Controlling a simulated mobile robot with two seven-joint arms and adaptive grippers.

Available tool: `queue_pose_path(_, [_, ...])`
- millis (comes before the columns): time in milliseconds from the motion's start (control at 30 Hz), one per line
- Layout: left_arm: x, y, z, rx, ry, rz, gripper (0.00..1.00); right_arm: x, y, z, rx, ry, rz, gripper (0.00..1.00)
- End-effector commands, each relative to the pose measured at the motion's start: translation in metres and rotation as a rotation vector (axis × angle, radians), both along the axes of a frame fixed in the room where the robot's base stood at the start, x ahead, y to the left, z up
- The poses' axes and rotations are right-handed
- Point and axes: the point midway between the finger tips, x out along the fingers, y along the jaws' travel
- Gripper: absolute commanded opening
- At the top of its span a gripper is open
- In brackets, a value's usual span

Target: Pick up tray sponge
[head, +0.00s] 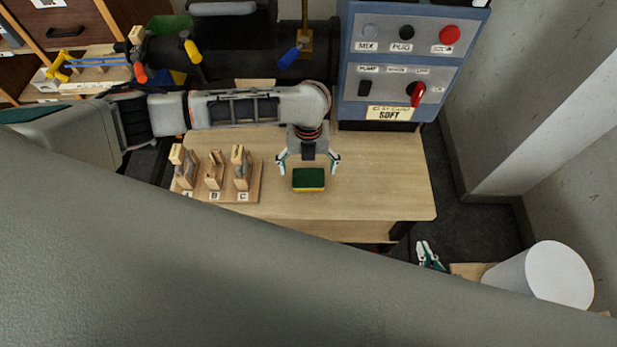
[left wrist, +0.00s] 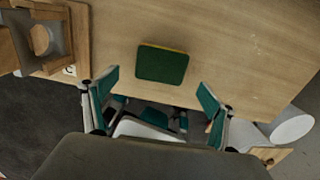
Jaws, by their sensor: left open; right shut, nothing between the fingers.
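The sponge (head: 308,180), dark green on top with a yellow layer below, lies flat on the wooden table. It also shows in the left wrist view (left wrist: 162,64), a little beyond the fingertips. My left gripper (head: 308,164) is open, with its fingers spread wider than the sponge. It is close to the sponge's far side in the head view, and nothing is between its fingers. My right gripper (head: 428,256) is shut and empty, low past the table's front right corner. I see no tray under the sponge.
A wooden rack (head: 228,196) with several labelled wooden holders stands on the table left of the sponge. A blue control panel (head: 400,80) stands behind the table. A white cylinder (head: 545,275) is at the lower right. The table (head: 385,180) is clear right of the sponge.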

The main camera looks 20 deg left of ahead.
Motion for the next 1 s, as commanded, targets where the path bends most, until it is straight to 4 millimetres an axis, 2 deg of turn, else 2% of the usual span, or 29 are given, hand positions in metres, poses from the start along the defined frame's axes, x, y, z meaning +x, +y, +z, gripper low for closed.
queue_pose_path(167, [-0.001,-0.001,-0.016,-0.001,0.002,0.003,0.85,-0.002,-0.001,-0.007,-0.002,0.006,0.001,0.00])
queue_pose_path(400, [-0.002,-0.002,-0.050,-0.001,0.001,0.003,0.85,-0.002,-0.001,-0.014,-0.002,0.008,0.000,0.00])
queue_pose_path(667, [-0.001,-0.002,-0.052,-0.003,-0.002,0.002,0.85,-0.001,-0.001,-0.013,-0.001,0.006,0.000,0.00])
queue_pose_path(700, [-0.001,-0.002,-0.052,-0.003,-0.002,0.002,0.76,-0.001,0.000,-0.012,-0.002,0.005,-0.001,0.00])
queue_pose_path(800, [-0.001,-0.002,-0.052,-0.003,-0.002,0.002,0.58,-0.001,0.000,-0.011,0.000,0.002,-0.001,0.00])
queue_pose_path(1000, [-0.001,-0.002,-0.052,-0.002,-0.002,0.002,0.58,0.000,0.000,-0.010,0.001,-0.001,-0.002,0.00])
